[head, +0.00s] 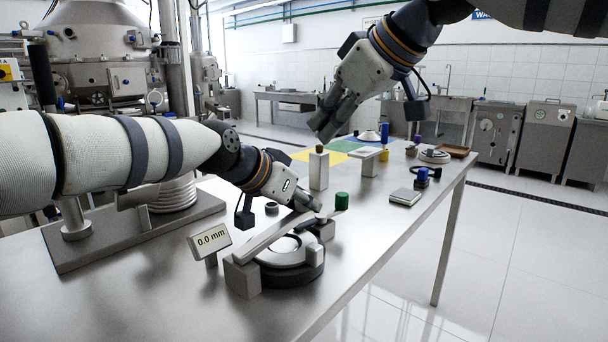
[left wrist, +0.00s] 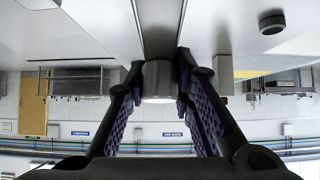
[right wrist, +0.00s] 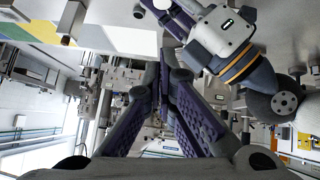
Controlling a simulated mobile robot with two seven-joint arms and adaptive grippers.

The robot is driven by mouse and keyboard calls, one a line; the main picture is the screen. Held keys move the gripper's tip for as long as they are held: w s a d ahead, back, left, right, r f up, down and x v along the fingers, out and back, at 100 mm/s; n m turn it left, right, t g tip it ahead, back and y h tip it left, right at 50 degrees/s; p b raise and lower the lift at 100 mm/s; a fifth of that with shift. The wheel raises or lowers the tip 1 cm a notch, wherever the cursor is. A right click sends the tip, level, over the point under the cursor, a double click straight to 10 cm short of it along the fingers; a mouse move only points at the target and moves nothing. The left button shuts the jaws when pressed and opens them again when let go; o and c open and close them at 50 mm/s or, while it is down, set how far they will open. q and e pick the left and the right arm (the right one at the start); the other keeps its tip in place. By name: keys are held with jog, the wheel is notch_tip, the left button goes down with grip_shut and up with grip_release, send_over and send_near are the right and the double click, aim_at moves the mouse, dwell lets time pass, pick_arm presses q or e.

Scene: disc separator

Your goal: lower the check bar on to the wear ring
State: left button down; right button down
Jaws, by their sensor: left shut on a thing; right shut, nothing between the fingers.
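The check bar (head: 266,236) is a flat grey bar lying diagonally over the round wear ring (head: 284,252), which sits on a dark base (head: 292,276). My left gripper (head: 308,205) is shut on the bar's round grip near its far end. In the left wrist view the grip (left wrist: 158,80) sits between the fingers, with the bar (left wrist: 158,25) running away above it. The bar's near end is at a grey block (head: 242,277); I cannot tell whether bar and ring touch. My right gripper (head: 324,124) is shut and empty, above a pale post (head: 319,171).
A display (head: 210,240) reads 0.0 mm left of the ring. A green cylinder (head: 342,201) and a small dark ring (head: 272,208) stand close behind. A flat grey box (head: 405,197) lies to the right. The table's right edge is near the ring.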

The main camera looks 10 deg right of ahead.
send_over(308, 194)
jog(key=s+a, duration=0.1)
notch_tip(308, 194, down, 6)
jog(key=f, duration=0.3)
jog(key=shift+w, duration=0.3)
jog(key=shift+d+f, duration=0.1)
jog(key=shift+f, duration=0.35)
pick_arm(q)
jog(key=shift+d+r, duration=0.15)
pick_arm(e)
jog(key=shift+w+d+f, duration=0.15)
jog(key=shift+d+f, duration=0.05)
jog(key=shift+f, duration=0.35)
jog(key=shift+w+d+f, duration=0.1)
jog(key=shift+d+f, duration=0.1)
jog(key=shift+f, duration=0.3)
pick_arm(q)
jog(key=c, duration=1.3)
grip_release()
jog(key=shift+c, duration=0.2)
pick_arm(e)
jog(key=shift+g, duration=0.3)
jog(key=shift+a, duration=0.1)
jog(key=shift+r, duration=0.1)
